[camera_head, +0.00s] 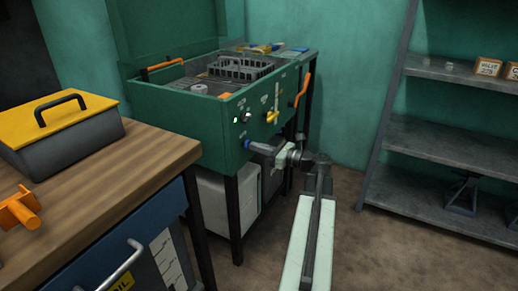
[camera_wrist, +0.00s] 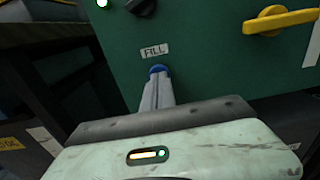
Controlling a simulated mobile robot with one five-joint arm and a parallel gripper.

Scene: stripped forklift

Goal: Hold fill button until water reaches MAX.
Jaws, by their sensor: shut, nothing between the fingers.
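The green parts washer (camera_head: 190,120) stands at the centre of the head view. Its blue fill button (camera_wrist: 157,69) sits under the FILL label (camera_wrist: 154,51) on the front panel in the wrist view. My gripper (camera_wrist: 157,80) is shut and empty, with its fingertips at the button, appearing to touch it. The tips cover the lower part of the button, and I cannot tell how far it is pressed. In the head view my gripper (camera_head: 252,146) reaches the panel from the right. A pale level gauge (camera_head: 276,97) is on the panel; its water level is too small to read.
A yellow handle (camera_head: 272,116) and an orange lever (camera_head: 302,90) are on the washer, right of the button. A wooden bench (camera_head: 100,170) with a yellow-lidded box (camera_head: 65,135) stands at left. A metal shelf (camera_head: 440,138) stands at right. Open floor (camera_head: 365,245) lies between.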

